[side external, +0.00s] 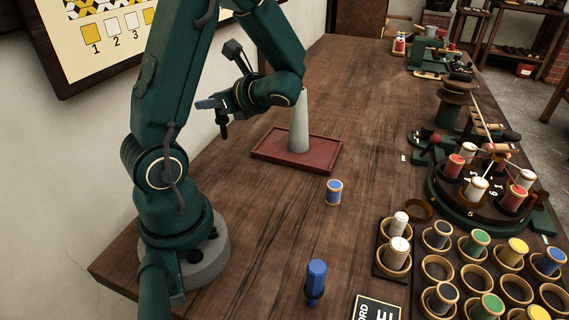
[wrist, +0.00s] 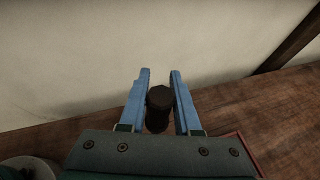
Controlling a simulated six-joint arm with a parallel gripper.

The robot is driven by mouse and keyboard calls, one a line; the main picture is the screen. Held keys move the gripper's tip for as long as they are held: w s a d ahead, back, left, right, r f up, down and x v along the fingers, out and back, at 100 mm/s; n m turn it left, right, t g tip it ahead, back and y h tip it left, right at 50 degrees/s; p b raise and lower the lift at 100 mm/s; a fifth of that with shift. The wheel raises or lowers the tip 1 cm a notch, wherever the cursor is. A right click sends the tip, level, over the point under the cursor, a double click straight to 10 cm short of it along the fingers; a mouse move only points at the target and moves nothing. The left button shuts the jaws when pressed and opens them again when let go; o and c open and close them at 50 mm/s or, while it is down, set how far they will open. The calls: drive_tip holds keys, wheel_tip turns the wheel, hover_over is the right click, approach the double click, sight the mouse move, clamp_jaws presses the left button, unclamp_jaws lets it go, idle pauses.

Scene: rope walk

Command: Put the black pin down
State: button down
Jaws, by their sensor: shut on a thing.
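The black pin shows between the two blue fingers of my gripper (wrist: 159,88) in the wrist view, where its dark rounded end (wrist: 159,98) faces the camera. In the side view my gripper (side external: 213,103) is in the air near the wall, left of the red tray. The dark pin (side external: 223,130) hangs below the fingers there, clear of the table. My gripper is shut on it. The pin's far end is hidden in the wrist view.
A pale cone (side external: 299,125) stands on the red tray (side external: 265,152). Several spools in round holders fill the right side. The table between tray and blue pin is mostly bare.

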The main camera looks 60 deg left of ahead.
drive_tip(key=shift+t, duration=0.4)
drive_tip(key=shift+w+d+f, duration=0.1)
drive_tip(key=shift+w+f, duration=0.05)
drive_tip(key=shift+f, duration=1.2)
drive_tip(key=shift+w+d+f, duration=0.15)
drive_tip(key=shift+f, duration=1.15)
drive_tip(key=shift+w+d+f, duration=0.1)
drive_tip(key=shift+w+f, duration=0.05)
drive_tip(key=shift+f, duration=1.2)
drive_tip(key=shift+f+m, duration=0.1)
drive_tip(key=shift+m, duration=0.2)
drive_tip(key=c, duration=0.6)
unclamp_jaws()
